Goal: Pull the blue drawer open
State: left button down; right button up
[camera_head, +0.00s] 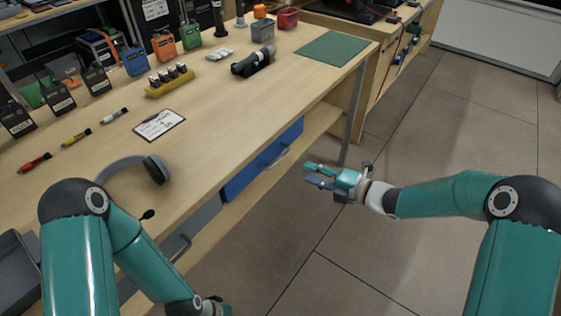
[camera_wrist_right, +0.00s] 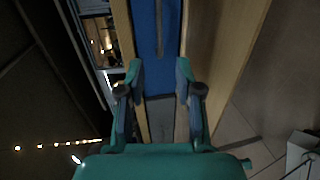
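A grey drawer (camera_head: 203,219) with a handle sits left of the blue one. The workbench top (camera_head: 235,115) holds headphones (camera_head: 155,169), a clipboard (camera_head: 159,124), markers and several radios. A bench leg (camera_head: 354,105) stands to the right. The floor (camera_head: 400,260) in front is clear.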

aim_at(277, 160)
jog(key=x, duration=1.2)
jog(key=shift+w+a, duration=0.1)
jog(key=shift+a, duration=0.05)
grip_shut()
jog(key=shift+f, duration=0.1)
